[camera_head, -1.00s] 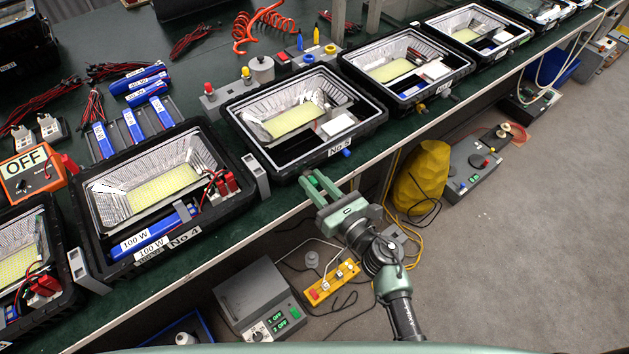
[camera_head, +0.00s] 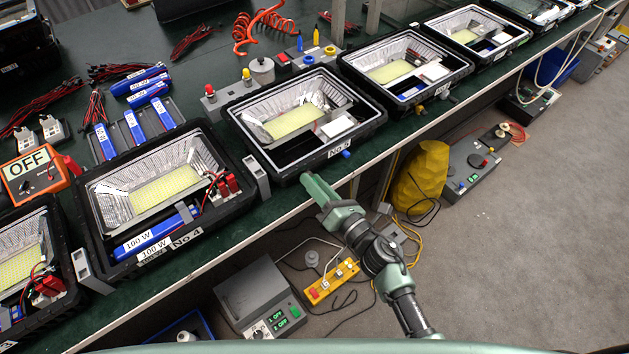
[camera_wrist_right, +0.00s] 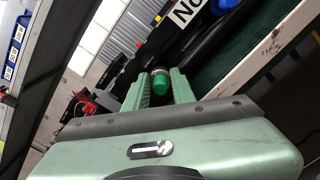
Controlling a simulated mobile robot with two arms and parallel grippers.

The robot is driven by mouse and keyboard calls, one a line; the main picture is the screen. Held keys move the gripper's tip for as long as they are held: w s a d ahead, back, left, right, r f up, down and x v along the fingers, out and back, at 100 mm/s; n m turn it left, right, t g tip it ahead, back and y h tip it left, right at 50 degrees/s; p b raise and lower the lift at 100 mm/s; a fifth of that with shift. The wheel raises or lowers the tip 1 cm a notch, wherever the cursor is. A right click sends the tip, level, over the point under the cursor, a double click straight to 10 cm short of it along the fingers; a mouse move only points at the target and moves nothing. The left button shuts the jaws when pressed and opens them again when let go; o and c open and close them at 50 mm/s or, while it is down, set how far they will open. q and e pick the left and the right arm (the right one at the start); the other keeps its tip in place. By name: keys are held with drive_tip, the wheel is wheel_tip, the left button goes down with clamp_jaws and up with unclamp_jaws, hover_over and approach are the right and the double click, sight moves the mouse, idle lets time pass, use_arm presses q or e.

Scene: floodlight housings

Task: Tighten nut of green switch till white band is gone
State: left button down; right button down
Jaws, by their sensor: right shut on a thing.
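The green switch (camera_wrist_right: 160,84) shows in the right wrist view, on the front wall of the No 5 floodlight housing (camera_head: 290,172). My right gripper (camera_wrist_right: 157,88) has one finger on each side of it and is shut on its nut. In the head view my right gripper (camera_head: 312,183) reaches the housing's front wall and hides the switch. Whether any white band shows behind the nut is too small to tell. My left gripper is in neither view.
A blue switch (camera_head: 346,154) sits on the same front wall to the right. The No 4 housing (camera_head: 110,263) stands to the left, with a grey latch block (camera_head: 256,178) between. The bench edge (camera_head: 200,262) runs below my gripper.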

drive_tip(key=m, duration=0.3)
drive_tip(key=shift+m+p, duration=0.35)
drive_tip(key=shift+m, duration=0.05)
drive_tip(key=m, duration=0.3)
drive_tip(key=shift+m+p, duration=0.3)
drive_tip(key=shift+p, duration=0.05)
drive_tip(key=m+p, duration=0.1)
drive_tip(key=m, duration=0.3)
drive_tip(key=shift+d, duration=0.1)
drive_tip(key=shift+f+m, duration=0.1)
drive_tip(key=shift+m, duration=1.5)
drive_tip(key=c, duration=1.2)
unclamp_jaws()
drive_tip(key=shift+o, duration=0.2)
